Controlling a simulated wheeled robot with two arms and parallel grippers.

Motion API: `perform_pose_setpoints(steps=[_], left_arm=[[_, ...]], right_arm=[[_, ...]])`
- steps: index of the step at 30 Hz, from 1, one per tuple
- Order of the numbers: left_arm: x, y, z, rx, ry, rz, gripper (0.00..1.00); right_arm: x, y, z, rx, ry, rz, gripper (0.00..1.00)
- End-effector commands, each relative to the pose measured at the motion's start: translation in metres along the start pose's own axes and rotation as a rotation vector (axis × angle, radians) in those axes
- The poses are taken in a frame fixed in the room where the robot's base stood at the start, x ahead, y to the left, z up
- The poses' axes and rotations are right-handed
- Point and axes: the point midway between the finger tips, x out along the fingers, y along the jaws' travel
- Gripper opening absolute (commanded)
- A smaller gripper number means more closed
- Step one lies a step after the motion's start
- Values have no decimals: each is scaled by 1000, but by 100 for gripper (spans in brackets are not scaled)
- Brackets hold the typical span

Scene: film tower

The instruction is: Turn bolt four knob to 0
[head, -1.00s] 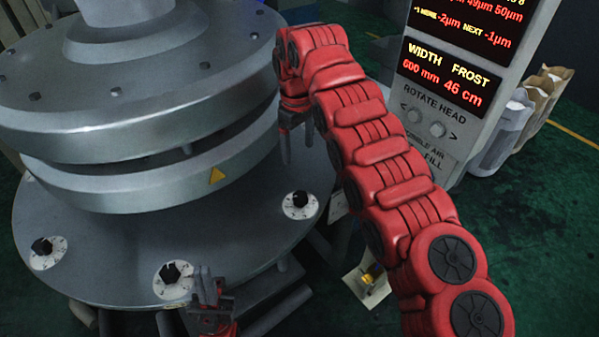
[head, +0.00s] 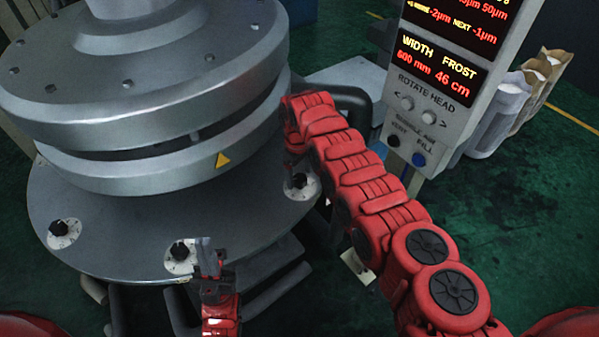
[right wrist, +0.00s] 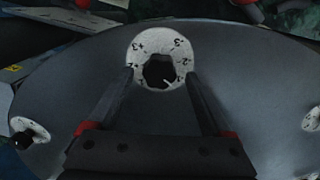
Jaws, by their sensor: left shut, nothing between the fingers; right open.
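Three black knobs on white dials sit on the grey round flange: a left knob (head: 63,228), a middle knob (head: 180,251) and a right knob (head: 300,181). No bolt number is readable on them. My right gripper (head: 295,172) is open at the right knob and partly hides it. In the right wrist view its fingers (right wrist: 159,76) stand on either side of a knob (right wrist: 158,70), over its dial's edges. A small white mark shows at that knob's lower right. My left gripper (head: 205,246) is shut and empty, beside the middle knob.
The heavy steel ring stack (head: 150,170) rises above the flange, behind the knobs. A control panel (head: 432,90) with red readouts and buttons stands at right. Pipes run below the flange's front edge. Bags (head: 500,105) stand on the green floor at far right.

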Motion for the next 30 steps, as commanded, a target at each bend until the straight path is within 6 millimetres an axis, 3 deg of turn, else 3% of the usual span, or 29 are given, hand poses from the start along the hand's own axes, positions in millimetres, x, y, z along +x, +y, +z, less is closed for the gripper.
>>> perform_pose_setpoints(steps=[4, 13, 26, 27, 30], left_arm=[[0, 0, 0, 0, 0, 0, 0], [0, 0, 0, 0, 0, 0, 0], [0, 0, 0, 0, 0, 0, 0], [0, 0, 0, 0, 0, 0, 0], [0, 0, 0, 0, 0, 0, 0]], right_arm=[[10, 0, 0, 0, 2, 1, 84], [11, 0, 0, 1, 3, 1, 82], [11, 0, 0, 1, 2, 1, 5], [11, 0, 0, 1, 2, 1, 0], [11, 1, 0, 3, 2, 1, 0]])
